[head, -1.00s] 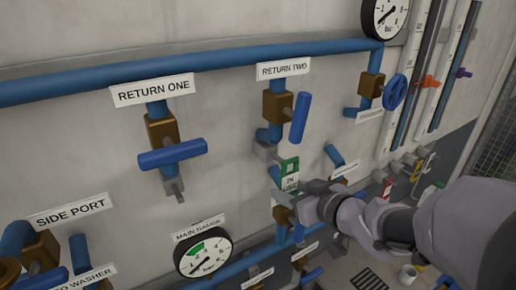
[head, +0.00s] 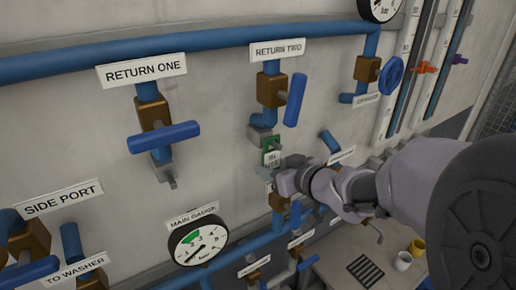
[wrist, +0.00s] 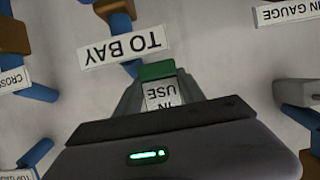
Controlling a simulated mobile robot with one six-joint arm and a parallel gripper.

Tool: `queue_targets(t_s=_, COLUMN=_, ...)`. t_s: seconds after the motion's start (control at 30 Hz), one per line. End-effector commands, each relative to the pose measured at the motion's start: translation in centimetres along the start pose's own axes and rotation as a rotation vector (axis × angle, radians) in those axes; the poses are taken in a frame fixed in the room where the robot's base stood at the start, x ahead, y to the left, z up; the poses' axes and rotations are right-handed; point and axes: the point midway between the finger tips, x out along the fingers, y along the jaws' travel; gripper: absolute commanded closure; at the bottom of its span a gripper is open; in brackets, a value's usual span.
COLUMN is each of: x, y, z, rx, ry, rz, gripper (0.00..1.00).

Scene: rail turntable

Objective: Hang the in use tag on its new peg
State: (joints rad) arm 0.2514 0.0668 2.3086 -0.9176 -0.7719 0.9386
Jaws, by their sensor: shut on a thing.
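The in use tag has a green top and a white face lettered IN USE. It shows in the head view (head: 271,158) and, upside down, in the wrist view (wrist: 157,71). My gripper (head: 270,172) is shut on its lower part; both fingers flank the white face in the wrist view (wrist: 160,92). The tag is upright, just below a grey bracket (head: 262,141) under the RETURN TWO valve. I cannot tell whether they touch. Another grey bracket with a peg (head: 166,174) hangs below the RETURN ONE valve.
RETURN TWO's blue handle (head: 295,99) and RETURN ONE's blue handle (head: 163,136) stick out from the wall. The main gauge (head: 199,242) is lower left. A TO BAY label (wrist: 120,47) is close to the tag.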

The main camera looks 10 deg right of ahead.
Motion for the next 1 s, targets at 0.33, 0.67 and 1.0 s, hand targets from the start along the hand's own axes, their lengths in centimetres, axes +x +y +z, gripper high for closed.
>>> queue_targets(t_s=0.33, x=0.0, y=0.0, z=0.0, rx=0.000, ry=0.000, rz=0.000, gripper=0.92)
queue_targets(t_s=0.67, x=0.0, y=0.0, z=0.0, rx=0.000, ry=0.000, rz=0.000, gripper=0.28)
queue_targets(t_s=1.0, x=-4.4, y=0.1, z=-0.3, rx=-0.001, ry=0.003, rz=0.005, gripper=0.28)
